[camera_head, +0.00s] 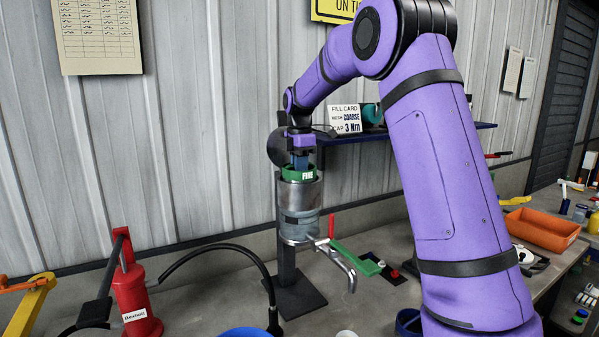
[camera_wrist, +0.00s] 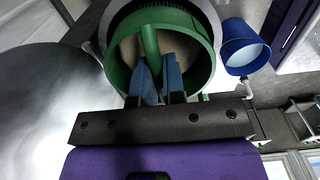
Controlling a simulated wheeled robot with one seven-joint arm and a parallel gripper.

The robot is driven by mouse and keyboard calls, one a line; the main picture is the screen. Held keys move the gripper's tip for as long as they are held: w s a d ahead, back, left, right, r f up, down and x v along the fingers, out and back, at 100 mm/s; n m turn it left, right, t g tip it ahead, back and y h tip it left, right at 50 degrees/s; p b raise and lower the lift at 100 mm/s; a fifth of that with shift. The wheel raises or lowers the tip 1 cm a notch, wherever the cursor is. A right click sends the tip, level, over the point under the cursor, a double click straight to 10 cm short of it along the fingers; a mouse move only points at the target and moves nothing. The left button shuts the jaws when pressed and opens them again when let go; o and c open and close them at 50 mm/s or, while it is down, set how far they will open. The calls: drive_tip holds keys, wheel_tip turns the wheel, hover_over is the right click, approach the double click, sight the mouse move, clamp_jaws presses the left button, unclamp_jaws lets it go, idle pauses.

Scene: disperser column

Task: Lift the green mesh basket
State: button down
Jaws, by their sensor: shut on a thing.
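The green mesh basket (camera_head: 299,172), marked "FINE", sits at the open top of the upright metal column (camera_head: 299,214). Its green rim shows above the column's edge; its lower part is hidden inside. In the wrist view the basket (camera_wrist: 119,55) is a green ring with a bar across it and a beige inside. My gripper (camera_head: 300,160) points down from above, within the basket's rim. In the wrist view its blue fingers (camera_wrist: 160,78) are closed on the basket's bar.
A red-handled valve and spout (camera_head: 340,262) stick out below the column. A red extinguisher-like cylinder (camera_head: 135,295) stands left. A blue container (camera_wrist: 246,47) and orange tray (camera_head: 542,228) are nearby.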

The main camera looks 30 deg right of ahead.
drive_tip(key=shift+r, duration=2.7)
